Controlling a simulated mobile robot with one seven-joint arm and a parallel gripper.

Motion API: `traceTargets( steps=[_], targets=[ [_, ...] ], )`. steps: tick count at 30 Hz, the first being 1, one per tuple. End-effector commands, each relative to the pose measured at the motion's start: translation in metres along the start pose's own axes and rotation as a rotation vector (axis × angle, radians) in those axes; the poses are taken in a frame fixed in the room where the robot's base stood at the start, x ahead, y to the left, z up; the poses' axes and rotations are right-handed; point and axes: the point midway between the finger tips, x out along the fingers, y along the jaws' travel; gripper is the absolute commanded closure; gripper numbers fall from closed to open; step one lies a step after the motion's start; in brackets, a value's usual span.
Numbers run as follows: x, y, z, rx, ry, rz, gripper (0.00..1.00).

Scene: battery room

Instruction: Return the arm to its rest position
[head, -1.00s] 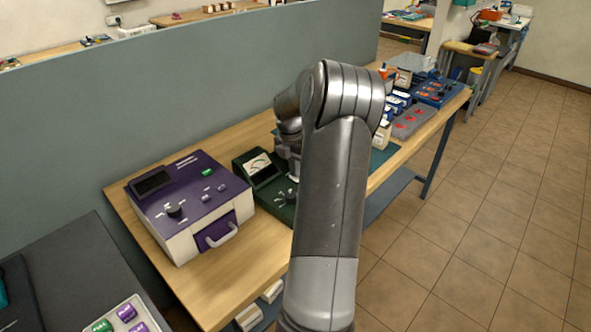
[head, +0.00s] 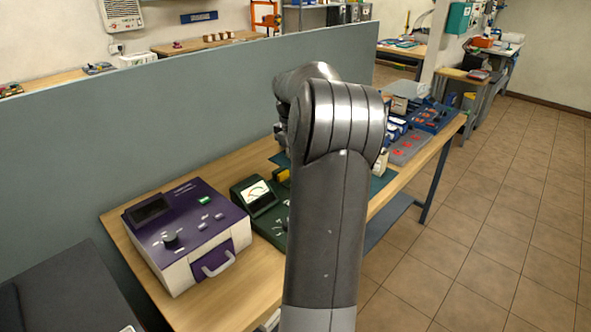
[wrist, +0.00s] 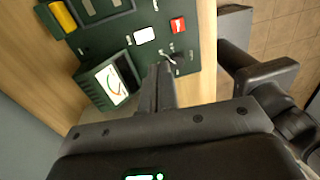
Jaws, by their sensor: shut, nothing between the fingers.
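My arm (head: 335,190) rises through the middle of the head view and bends away over the bench, hiding part of it. In the wrist view my gripper (wrist: 164,70) is shut and empty, its fingers together. Beyond the fingertips lies a dark green tester (wrist: 150,35) with a white dial meter, a red switch, a white button and a yellow block. I cannot tell from this view how far the fingertips are from the panel. The green tester also shows in the head view (head: 251,196), partly behind my arm.
A purple and white device (head: 185,232) stands on the wooden bench (head: 232,290) left of my arm. Blue and grey trays (head: 405,148) with small parts lie at the bench's far end. A grey-green partition (head: 150,135) runs behind the bench. Tiled floor at right is clear.

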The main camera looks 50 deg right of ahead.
Motion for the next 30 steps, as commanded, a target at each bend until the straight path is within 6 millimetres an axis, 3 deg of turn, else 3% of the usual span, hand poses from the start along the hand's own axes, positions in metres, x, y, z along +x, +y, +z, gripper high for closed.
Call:
traceTargets(
  steps=[20, 23, 30],
  targets=[
    [-0.003, 0.001, -0.005, 0.008, -0.006, 0.001, 1.0],
    [-0.013, 0.006, -0.025, 0.05, -0.028, 0.01, 1.0],
    [-0.048, 0.01, -0.124, 0.294, -0.111, 0.085, 1.0]
  ],
)
